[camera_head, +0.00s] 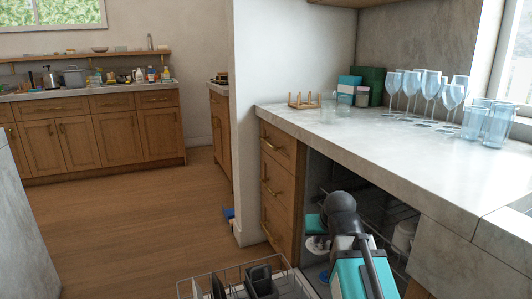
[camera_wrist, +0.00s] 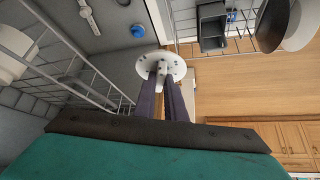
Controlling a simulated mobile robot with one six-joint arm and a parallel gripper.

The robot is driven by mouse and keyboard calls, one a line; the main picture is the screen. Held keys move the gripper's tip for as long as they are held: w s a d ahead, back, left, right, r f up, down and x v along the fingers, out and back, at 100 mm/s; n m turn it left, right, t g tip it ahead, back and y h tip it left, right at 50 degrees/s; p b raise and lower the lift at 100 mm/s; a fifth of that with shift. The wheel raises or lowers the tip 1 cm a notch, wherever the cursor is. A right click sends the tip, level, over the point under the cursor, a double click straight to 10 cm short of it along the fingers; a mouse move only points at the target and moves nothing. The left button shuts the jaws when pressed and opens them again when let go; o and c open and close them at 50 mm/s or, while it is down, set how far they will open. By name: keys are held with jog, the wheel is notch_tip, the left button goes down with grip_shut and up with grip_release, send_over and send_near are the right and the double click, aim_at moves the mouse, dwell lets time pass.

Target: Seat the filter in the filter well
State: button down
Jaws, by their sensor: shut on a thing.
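The filter (camera_wrist: 168,62), a white round disc with a small raised middle, is between the two dark fingers of my gripper (camera_wrist: 160,82) in the wrist view. The gripper is shut on it. The filter is held over the grey floor of the dishwasher tub (camera_wrist: 108,38), near the tub's front edge. In the head view a white shape inside the dark tub (camera_head: 318,243) appears to be the filter, but it is small and partly hidden. I cannot clearly make out the filter well; a dark spot shows at the top edge of the wrist view.
A spray arm (camera_wrist: 89,14) and a blue cap (camera_wrist: 137,30) lie on the tub floor. A wire rack (camera_wrist: 75,62) runs along the left. The pulled-out lower rack (camera_head: 235,275) holds a dark basket (camera_wrist: 212,27). Glasses (camera_head: 430,85) stand on the counter (camera_head: 370,135).

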aim_at(321, 251)
notch_tip(321, 251, down, 12)
jog(key=b, duration=1.1)
jog(key=shift+f, duration=0.25)
jog(key=shift+r, duration=0.1)
jog(key=r+p, duration=0.1)
jog(key=r, duration=0.2)
jog(key=s+r+p, duration=0.1)
jog(key=r, duration=0.2)
jog(key=s+r+p, duration=0.1)
jog(key=r+p, duration=0.1)
jog(key=r, duration=0.1)
jog(key=shift+s, duration=0.15)
jog(key=shift+s+r, duration=0.2)
jog(key=shift+r, duration=0.25)
jog(key=shift+s, duration=0.15)
